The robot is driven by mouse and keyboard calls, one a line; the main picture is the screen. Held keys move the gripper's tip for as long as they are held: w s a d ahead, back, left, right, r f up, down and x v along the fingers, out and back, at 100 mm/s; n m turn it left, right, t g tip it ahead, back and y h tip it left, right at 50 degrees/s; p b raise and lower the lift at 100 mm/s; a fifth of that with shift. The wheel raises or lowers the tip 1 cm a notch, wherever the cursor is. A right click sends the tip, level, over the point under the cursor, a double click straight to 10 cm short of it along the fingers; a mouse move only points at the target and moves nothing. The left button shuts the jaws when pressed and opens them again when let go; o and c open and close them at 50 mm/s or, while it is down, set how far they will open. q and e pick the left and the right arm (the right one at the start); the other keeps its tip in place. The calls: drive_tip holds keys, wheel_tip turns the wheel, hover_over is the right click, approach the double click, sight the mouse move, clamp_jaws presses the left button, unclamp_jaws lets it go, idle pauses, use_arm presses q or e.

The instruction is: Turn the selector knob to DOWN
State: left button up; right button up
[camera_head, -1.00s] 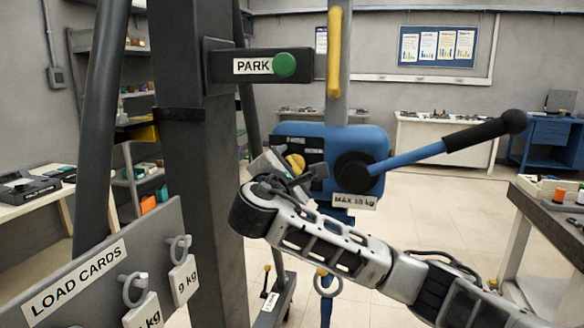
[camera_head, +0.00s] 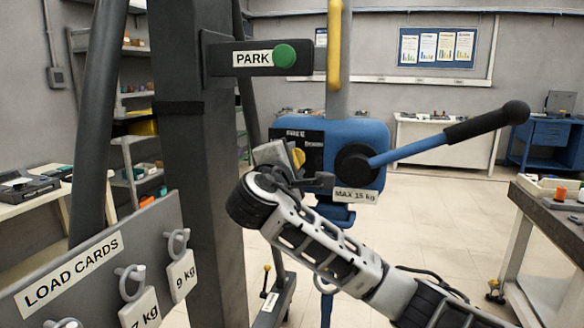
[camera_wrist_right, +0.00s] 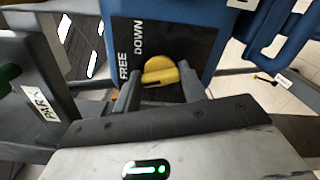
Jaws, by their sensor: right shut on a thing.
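The yellow selector knob (camera_wrist_right: 160,72) sits on a black label plate (camera_wrist_right: 172,35) on the blue hoist body (camera_head: 345,134). In the right wrist view the words FREE and DOWN show beside the knob. The knob also shows in the head view (camera_head: 298,158), partly hidden by my right gripper. My right gripper (camera_wrist_right: 160,88) is shut on the knob, one dark finger on each side of it. I cannot tell which word the knob points to. My left gripper is not in view.
A blue lever with a black grip (camera_head: 485,123) sticks out to the right of the hoist. A grey post (camera_head: 198,190) with a PARK arm (camera_head: 222,58) stands to the left. A LOAD CARDS board (camera_head: 110,265) with hanging cards is in front at lower left.

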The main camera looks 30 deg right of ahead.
use_arm(q)
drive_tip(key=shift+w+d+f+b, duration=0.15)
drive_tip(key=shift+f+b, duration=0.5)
drive_tip(key=shift+b, duration=0.7)
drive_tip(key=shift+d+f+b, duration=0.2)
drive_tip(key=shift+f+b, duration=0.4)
drive_tip(key=shift+b, duration=0.75)
use_arm(e)
drive_tip(key=shift+f+m, duration=0.15)
drive_tip(key=shift+m, duration=2.75)
drive_tip(key=shift+f+m, duration=0.1)
drive_tip(key=shift+m, duration=2.8)
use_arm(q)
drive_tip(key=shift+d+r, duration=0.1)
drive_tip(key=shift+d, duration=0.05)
use_arm(e)
drive_tip(key=o, duration=1)
drive_tip(key=shift+r, duration=0.1)
